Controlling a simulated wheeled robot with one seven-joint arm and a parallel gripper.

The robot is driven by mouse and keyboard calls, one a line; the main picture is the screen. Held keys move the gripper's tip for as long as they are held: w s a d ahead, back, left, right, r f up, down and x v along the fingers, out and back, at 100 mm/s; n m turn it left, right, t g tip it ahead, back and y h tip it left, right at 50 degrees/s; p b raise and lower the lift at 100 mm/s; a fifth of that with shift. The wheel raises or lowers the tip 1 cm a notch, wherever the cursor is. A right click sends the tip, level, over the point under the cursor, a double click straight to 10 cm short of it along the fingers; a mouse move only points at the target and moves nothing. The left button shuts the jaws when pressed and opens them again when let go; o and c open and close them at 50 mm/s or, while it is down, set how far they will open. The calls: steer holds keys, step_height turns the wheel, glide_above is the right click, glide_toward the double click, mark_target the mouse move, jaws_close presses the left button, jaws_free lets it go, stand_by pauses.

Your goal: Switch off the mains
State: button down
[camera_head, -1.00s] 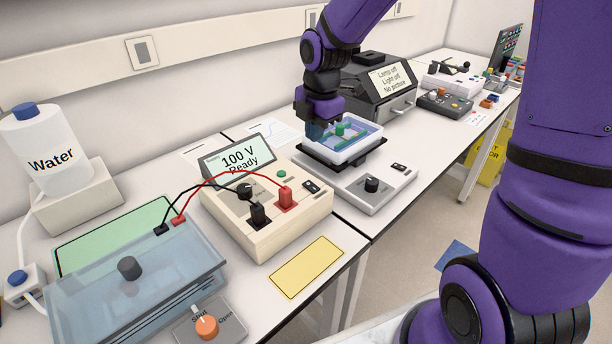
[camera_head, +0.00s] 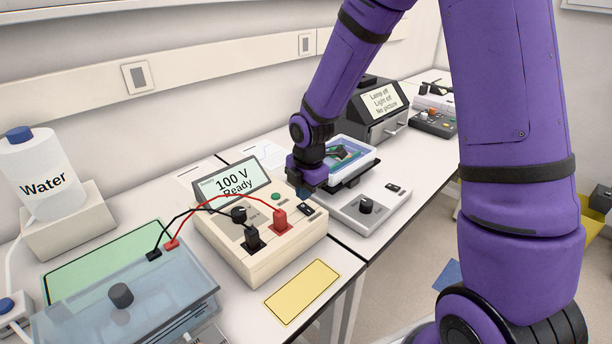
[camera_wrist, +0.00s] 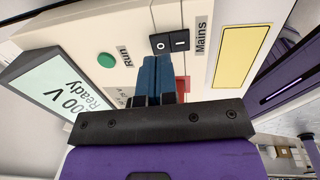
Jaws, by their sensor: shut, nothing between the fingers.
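The power supply (camera_head: 265,258) is a cream box whose tilted screen (camera_head: 231,182) reads "100 V Ready". Its mains switch (camera_wrist: 171,43) is a black rocker marked O and I, beside the label "Mains" (camera_wrist: 201,40) in the wrist view. In the head view the switch (camera_head: 307,209) shows just below my fingertips. My gripper (camera_head: 305,193) is shut and empty, pointing down at the panel. In the wrist view its blue fingertips (camera_wrist: 160,61) lie right beside the switch's lower edge. I cannot tell whether they touch it or which side is pressed in.
A green Run button (camera_wrist: 105,60), a knob (camera_head: 238,214) and red and black plugs (camera_head: 280,219) stand close by on the panel. Right of it is a grey device (camera_head: 376,215) with a tray. A yellow card (camera_head: 301,291) lies on the bench in front.

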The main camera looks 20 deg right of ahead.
mark_target(304, 206)
steer(key=shift+w+a+f, duration=0.1)
steer(key=shift+w+f, duration=0.1)
steer(key=shift+f, duration=1.2)
steer(key=shift+f, duration=0.15)
steer(key=shift+s, duration=0.15)
steer(key=shift+s+d+r, duration=0.2)
steer(key=shift+s+d, duration=0.1)
steer(key=shift+s, duration=0.25)
